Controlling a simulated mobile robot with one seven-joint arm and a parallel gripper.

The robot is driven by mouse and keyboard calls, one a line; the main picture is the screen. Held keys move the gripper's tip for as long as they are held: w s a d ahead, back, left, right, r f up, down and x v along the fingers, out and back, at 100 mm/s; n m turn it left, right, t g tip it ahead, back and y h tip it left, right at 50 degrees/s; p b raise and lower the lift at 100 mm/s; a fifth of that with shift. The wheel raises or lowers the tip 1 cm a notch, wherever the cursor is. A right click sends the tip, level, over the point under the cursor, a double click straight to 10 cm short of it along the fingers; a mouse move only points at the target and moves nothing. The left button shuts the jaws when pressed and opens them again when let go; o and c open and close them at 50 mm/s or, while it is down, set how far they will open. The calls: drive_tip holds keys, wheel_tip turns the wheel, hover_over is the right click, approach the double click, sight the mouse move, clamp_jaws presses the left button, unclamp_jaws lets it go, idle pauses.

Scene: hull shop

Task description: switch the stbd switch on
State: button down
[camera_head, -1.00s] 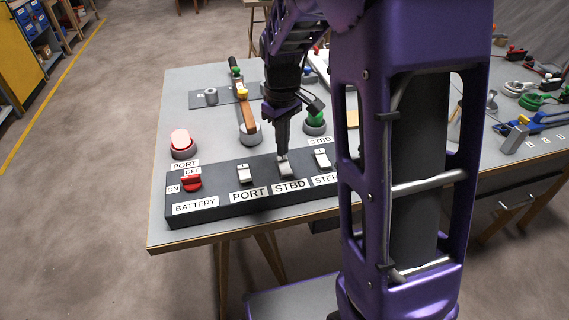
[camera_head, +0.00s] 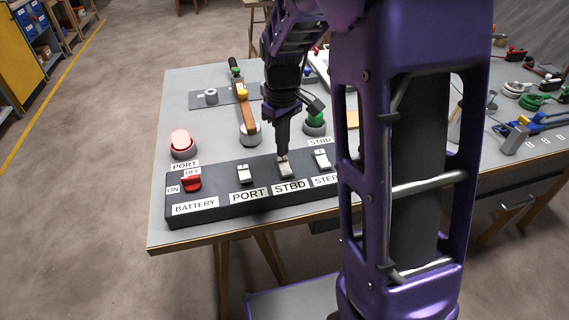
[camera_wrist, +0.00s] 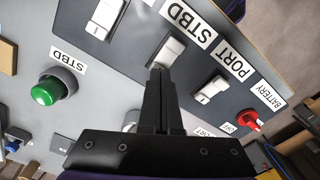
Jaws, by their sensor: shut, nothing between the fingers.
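The stbd switch is a white rocker (camera_head: 284,170) on the dark switch panel (camera_head: 235,205), above its STBD label. It also shows in the wrist view (camera_wrist: 171,50). My gripper (camera_head: 283,153) is shut and empty, pointing down with its fingertips at the far end of this rocker. In the wrist view the fingertips (camera_wrist: 158,72) overlap the rocker's near edge; I cannot tell whether they press on it. The green STBD lamp (camera_head: 315,124) stands behind the panel and does not look lit; it also shows in the wrist view (camera_wrist: 45,92).
The white port rocker (camera_head: 244,174) is left of the stbd switch, and another white rocker (camera_head: 322,159) is right of it. A red battery switch (camera_head: 191,183) sits at the panel's left end. A red PORT lamp (camera_head: 181,140) glows behind it. My arm hides the panel's right end.

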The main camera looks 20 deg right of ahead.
drive_tip(key=shift+f, duration=1)
idle(0.9)
drive_tip(key=shift+r, duration=0.1)
drive_tip(key=shift+r+p, duration=2.75)
drive_tip(key=shift+r, duration=0.75)
